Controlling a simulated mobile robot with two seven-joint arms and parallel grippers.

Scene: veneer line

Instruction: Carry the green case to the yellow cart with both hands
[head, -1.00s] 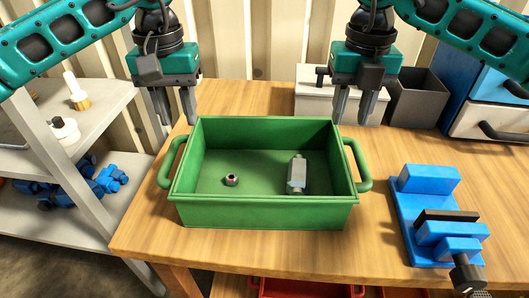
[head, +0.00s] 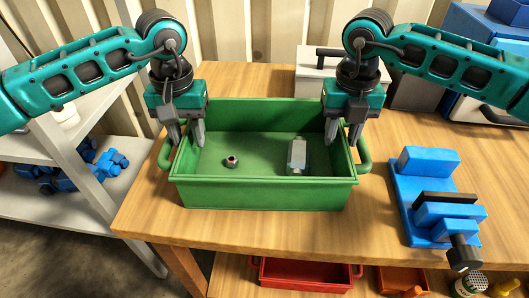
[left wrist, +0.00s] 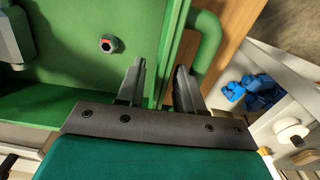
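The green case (head: 265,194) is an open-topped box with a handle at each end, standing on the wooden table. A small dark round part (head: 231,161) and a grey block-like part (head: 297,156) lie inside it. My left gripper (head: 186,141) is open at the case's left end. In the left wrist view its fingers (left wrist: 158,88) are on either side of the rim, the outer one beside the left handle (left wrist: 208,45). My right gripper (head: 343,141) is open at the right end, near the right handle (head: 364,157). The yellow cart is not in view.
A blue vise (head: 440,205) stands on the wooden table (head: 260,226) right of the case. A light grey box (head: 315,75) is behind it. A grey shelf (head: 50,208) with blue parts is at the left. A red bin (head: 305,276) sits below the table.

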